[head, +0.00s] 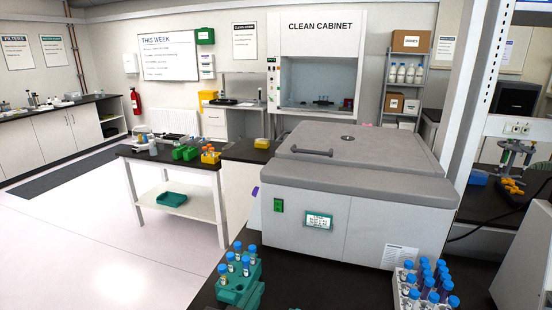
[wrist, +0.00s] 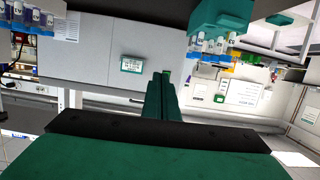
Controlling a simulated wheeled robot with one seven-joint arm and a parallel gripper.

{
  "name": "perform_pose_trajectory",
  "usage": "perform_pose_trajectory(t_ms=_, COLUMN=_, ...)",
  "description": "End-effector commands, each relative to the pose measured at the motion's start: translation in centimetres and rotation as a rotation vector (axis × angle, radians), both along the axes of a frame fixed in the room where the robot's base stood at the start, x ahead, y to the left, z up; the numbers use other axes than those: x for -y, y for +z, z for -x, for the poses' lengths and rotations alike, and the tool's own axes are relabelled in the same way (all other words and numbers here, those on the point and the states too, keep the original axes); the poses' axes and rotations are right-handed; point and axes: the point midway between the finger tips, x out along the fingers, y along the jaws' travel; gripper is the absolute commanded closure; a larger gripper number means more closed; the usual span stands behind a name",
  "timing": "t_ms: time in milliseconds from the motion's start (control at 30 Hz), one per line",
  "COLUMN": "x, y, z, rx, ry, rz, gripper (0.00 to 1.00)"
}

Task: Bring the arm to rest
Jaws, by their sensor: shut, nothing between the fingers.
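My gripper (wrist: 161,82) shows in the wrist view as two dark green fingers pressed together, shut and empty. The fingers point toward the front of a big light grey machine (wrist: 95,65), which appears upside down there. They look clear of it, though the distance is hard to judge. The arm and gripper do not show in the head view. In the head view the machine (head: 345,215) stands on a dark bench with its grey lid (head: 365,150) down. A green switch (head: 279,205) and a small label panel (head: 319,220) are on its front.
A green rack (head: 236,291) with several blue-capped tubes stands at the bench's front left; it also shows in the wrist view (wrist: 230,14). Another rack of blue-capped tubes (head: 428,285) stands front right. A white side table (head: 178,205) is further left. Open floor (head: 90,250) lies at left.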

Motion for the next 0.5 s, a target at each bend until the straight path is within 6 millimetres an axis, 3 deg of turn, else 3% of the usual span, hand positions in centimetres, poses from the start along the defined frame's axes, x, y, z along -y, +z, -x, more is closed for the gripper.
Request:
perform_pose_trajectory(t_ms=333, x=0.7, y=-3.8, z=0.6, rx=-0.005, ry=0.055, rz=0.079, gripper=1.00)
perform_pose_trajectory(t_ms=500, x=1.2, y=-6.9, z=1.4, rx=-0.012, ry=0.102, rz=0.128, gripper=1.00)
